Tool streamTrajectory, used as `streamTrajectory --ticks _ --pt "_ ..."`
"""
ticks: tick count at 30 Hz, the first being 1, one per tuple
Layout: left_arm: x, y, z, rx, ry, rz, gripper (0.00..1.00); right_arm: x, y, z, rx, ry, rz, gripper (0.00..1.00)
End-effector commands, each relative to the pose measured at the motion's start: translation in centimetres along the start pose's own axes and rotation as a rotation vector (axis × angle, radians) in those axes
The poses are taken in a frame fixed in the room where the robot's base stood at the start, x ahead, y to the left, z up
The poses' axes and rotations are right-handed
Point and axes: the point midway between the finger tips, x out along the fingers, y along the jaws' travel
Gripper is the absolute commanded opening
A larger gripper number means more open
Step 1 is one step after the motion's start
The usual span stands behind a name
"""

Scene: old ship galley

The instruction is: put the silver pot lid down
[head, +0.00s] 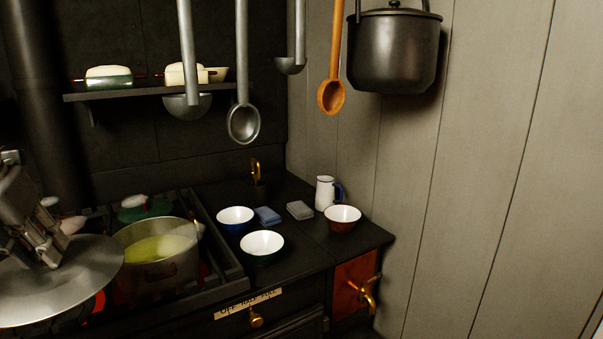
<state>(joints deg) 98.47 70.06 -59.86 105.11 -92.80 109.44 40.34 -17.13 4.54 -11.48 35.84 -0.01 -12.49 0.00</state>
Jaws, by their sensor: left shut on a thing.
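The silver pot lid (85,278) is at the lower left of the head view, a broad, shallow metal disc partly cut off by the picture's edge. My left gripper (42,252) is over the lid's middle and shut on it; the fingers hide the lid's knob. The lid looks raised above the stove and left of an open pot (158,270) holding yellow-green liquid. Its right rim overlaps the pot's left side in the picture. Whether the lid touches anything below cannot be told. My right gripper is not in view.
Right of the stove's rail (218,245), the dark top (310,255) holds a blue bowl (235,220), green bowl (262,246), brown bowl (342,219), white mug (325,193) and two small blocks. Ladles (243,122) and a black cauldron (393,50) hang above.

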Motion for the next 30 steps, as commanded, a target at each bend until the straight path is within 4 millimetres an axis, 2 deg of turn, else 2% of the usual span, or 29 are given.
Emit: streamTrajectory --ticks 8,15,30 --pt "2.0 -1.9 -0.8 0.246 0.001 -0.103 0.00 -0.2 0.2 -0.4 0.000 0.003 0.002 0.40" --pt "4.7 -4.5 -2.1 0.593 0.003 -0.249 0.00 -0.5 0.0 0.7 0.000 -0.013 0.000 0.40" --pt "9.7 -9.6 -6.1 1.338 0.001 -0.559 0.00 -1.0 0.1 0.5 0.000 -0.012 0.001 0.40"
